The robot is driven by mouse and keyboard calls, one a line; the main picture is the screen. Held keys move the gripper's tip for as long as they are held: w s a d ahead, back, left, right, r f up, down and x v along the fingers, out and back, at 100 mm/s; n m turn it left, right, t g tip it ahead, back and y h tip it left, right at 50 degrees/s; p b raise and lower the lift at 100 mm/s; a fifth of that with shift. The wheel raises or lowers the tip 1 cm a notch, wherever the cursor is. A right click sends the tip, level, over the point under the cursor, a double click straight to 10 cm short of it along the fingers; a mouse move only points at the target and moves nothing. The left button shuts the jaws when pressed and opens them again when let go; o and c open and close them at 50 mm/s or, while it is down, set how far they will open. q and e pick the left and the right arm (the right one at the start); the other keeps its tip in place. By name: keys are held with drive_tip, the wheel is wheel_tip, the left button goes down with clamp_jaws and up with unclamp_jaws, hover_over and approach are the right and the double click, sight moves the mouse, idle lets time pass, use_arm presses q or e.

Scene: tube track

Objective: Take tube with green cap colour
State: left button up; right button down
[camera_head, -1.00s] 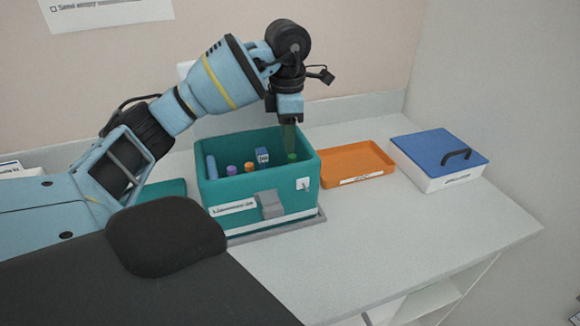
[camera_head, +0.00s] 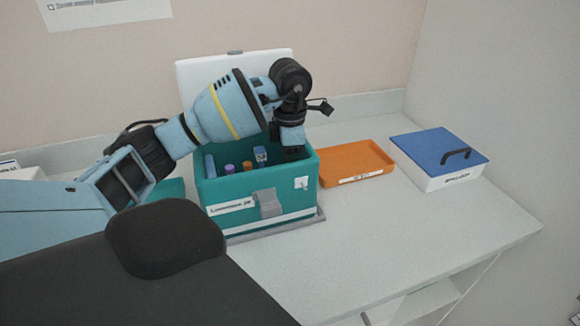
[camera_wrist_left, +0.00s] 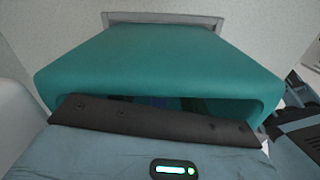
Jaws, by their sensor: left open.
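The teal box (camera_head: 228,193) stands open on the table in the head view. In it I see a purple-capped tube (camera_head: 229,169), an orange-capped tube (camera_head: 247,166), a blue piece (camera_head: 210,165) and a blue-and-white item (camera_head: 260,155). My left gripper (camera_head: 292,155) reaches down into the box's right end and is open. The green cap is hidden, with the gripper over the place where it showed before. In the left wrist view the teal box wall (camera_wrist_left: 160,60) fills the middle, and the fingertips are hidden. My right gripper is not in view.
An orange tray (camera_head: 352,155) lies right of the box. A white container with a blue lid (camera_head: 436,147) and black handle stands farther right. A white lid panel (camera_head: 228,68) rises behind the box. The table front right (camera_head: 400,225) is clear.

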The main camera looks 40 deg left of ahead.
use_arm(q)
drive_tip(key=shift+c, duration=0.3)
drive_tip(key=c, duration=0.8)
